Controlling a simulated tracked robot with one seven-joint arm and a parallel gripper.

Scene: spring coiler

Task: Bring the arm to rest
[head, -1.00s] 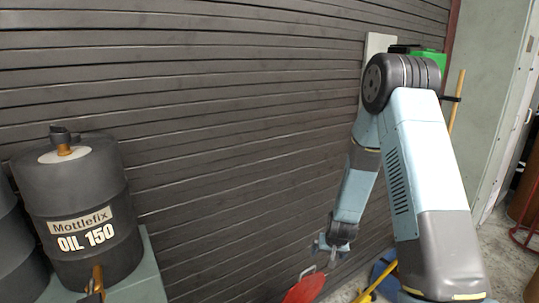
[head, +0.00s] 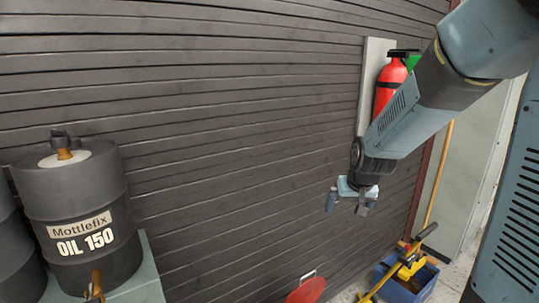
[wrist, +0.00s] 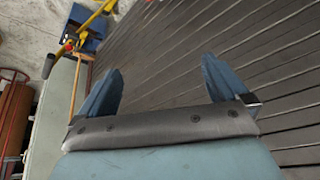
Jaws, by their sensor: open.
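My gripper (head: 350,200) hangs at the end of my blue-grey arm, right of centre in the head view, in front of the dark slatted wall (head: 230,150). In the wrist view my gripper (wrist: 160,85) shows two blue fingers spread wide apart. Nothing is between them. It touches nothing that I can see.
A black oil drum (head: 75,210) stands at the left. A red fire extinguisher (head: 390,85) hangs on a pale board behind my arm. A blue crate (head: 415,285) with a yellow tool (head: 405,270) and a red disc (head: 307,290) are low down. The middle is clear.

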